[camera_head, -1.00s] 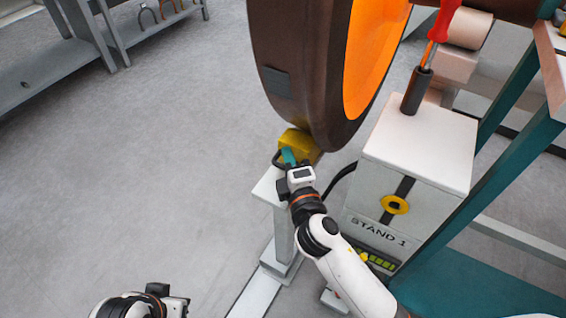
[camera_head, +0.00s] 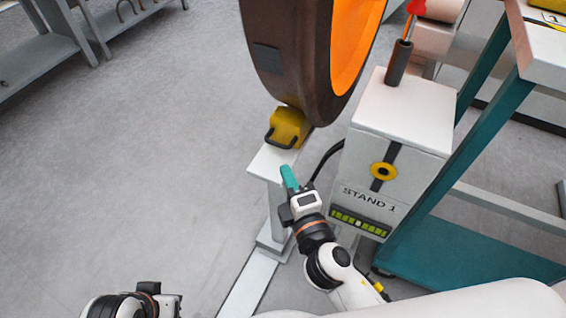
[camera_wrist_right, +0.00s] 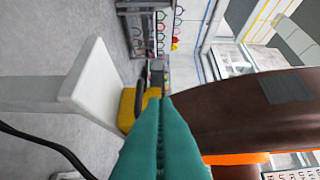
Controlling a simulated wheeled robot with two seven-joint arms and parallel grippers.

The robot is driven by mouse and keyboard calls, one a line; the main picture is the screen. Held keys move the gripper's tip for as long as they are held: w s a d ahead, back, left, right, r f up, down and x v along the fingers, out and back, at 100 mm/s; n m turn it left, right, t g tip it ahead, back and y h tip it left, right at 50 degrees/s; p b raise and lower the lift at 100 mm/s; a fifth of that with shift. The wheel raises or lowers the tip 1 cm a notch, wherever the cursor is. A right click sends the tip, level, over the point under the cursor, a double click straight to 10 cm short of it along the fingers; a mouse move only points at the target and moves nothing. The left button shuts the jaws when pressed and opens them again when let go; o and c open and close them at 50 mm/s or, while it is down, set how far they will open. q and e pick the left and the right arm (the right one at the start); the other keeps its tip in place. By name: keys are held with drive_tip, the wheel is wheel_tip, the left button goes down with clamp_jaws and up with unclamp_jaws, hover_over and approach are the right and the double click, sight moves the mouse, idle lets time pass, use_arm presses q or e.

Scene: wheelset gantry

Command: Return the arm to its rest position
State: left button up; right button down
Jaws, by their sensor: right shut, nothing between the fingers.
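My right gripper (camera_head: 289,178) has its teal fingers shut with nothing between them, in front of and below the yellow chock in the head view. In the right wrist view the closed teal fingers (camera_wrist_right: 162,125) point toward the chock. The yellow chock (camera_head: 290,124) with its dark handle sits on a pale post top (camera_head: 265,160), against the underside of the brown wheel. It also shows in the right wrist view (camera_wrist_right: 127,108), partly hidden by the fingers. My left gripper (camera_head: 168,303) is at the bottom left; its fingers cannot be made out.
The large brown wheel (camera_head: 290,70) with an orange face hangs above. The white box marked STAND 1 (camera_head: 400,125) is right of my right arm, with a red-handled tool (camera_head: 403,50) upright in a holder on top. A teal frame (camera_head: 470,250) stands at the right. Open floor (camera_head: 130,170) lies left.

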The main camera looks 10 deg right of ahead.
drive_tip(key=shift+s, duration=0.25)
idle(0.4)
